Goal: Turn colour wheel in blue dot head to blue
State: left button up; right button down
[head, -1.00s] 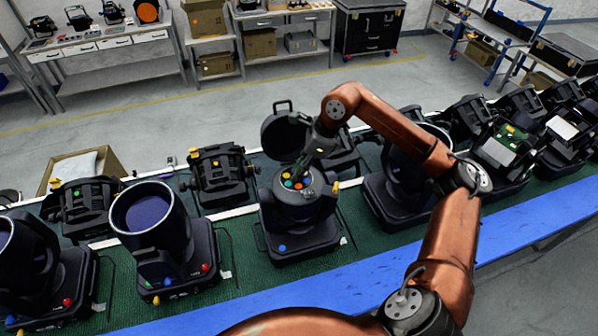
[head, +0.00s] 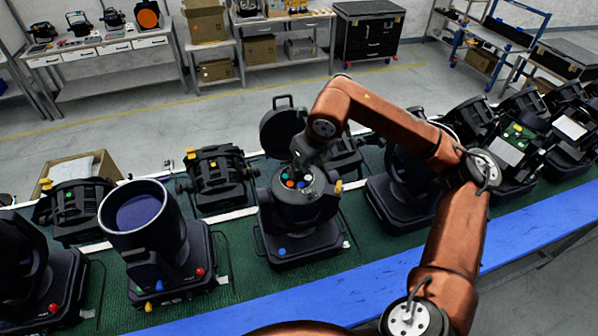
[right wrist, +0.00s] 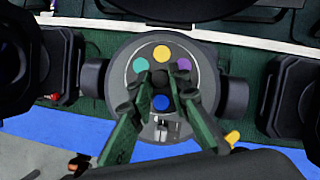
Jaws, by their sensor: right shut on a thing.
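The blue dot head (head: 290,215) stands mid-belt with its round lid tipped open at the back and a blue dot (head: 282,251) on its base. Its open top holds the colour wheel (right wrist: 161,53), with yellow at the top, teal upper left, purple upper right and blue (right wrist: 161,102) at the bottom beside a small silvery bracket (right wrist: 162,126). My right gripper (head: 301,163) reaches down into the head. In the right wrist view its fingers (right wrist: 160,80) are shut on the wheel's dark hub and hide the wheel's left and right sides. My left gripper is not in view.
Another lamp head (head: 140,215) with a wide open barrel stands to the left, and several more stand along the green belt (head: 240,285). A blue rail (head: 260,308) runs along the front. Part of a yellow-tipped lever (right wrist: 232,138) sticks out at the head's right side.

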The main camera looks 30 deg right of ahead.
jog(key=shift+m, duration=0.5)
jog(key=shift+h, duration=0.3)
jog(key=c, duration=1.8)
grip_release()
jog(key=v, duration=1.2)
